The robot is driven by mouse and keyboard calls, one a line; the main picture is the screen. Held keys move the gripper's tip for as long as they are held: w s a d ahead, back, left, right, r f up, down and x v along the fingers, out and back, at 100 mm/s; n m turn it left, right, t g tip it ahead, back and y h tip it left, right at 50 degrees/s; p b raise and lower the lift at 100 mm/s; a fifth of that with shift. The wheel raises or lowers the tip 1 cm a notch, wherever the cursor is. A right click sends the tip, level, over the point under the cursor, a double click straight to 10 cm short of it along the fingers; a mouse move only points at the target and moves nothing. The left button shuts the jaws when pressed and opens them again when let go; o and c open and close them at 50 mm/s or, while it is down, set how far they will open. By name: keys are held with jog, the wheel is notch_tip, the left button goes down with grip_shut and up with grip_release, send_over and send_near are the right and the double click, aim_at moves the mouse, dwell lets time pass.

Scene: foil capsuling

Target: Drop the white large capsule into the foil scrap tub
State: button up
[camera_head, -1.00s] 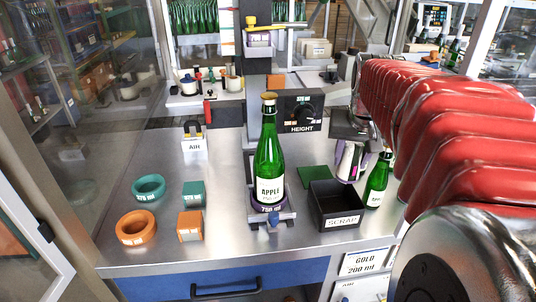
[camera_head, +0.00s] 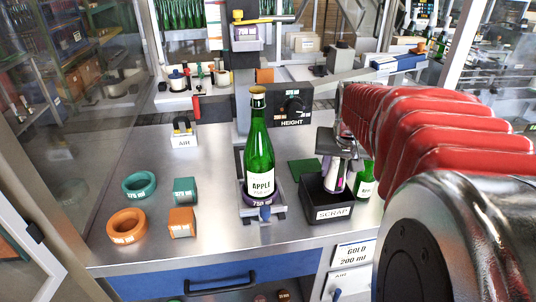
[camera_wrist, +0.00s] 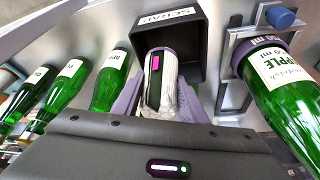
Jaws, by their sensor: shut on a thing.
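The black foil scrap tub (camera_head: 318,200), labelled SCRAP, stands on the steel bench right of the large green bottle (camera_head: 260,155). My gripper (camera_head: 337,178) points down over the tub's back right part. Its purple fingers are shut on the white large capsule (camera_wrist: 170,72), which shows a dark strip with a pink mark. In the wrist view the capsule lies between the fingers, in front of the tub's opening (camera_wrist: 195,30). The capsule is partly hidden in the head view, and I cannot tell how far it reaches below the rim.
A smaller green bottle (camera_head: 365,182) stands close right of the tub. The large bottle sits in a holder (camera_head: 264,212). Teal (camera_head: 139,186) and orange (camera_head: 127,226) rings and blocks lie at the left. Bare bench lies between them and the holder.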

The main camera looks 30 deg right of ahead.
jog(key=o, duration=0.7)
jog(key=shift+o, duration=0.2)
jog(key=shift+r, duration=0.1)
jog(key=v, duration=1.3)
jog(key=shift+a+r, duration=0.15)
jog(key=shift+r, duration=0.1)
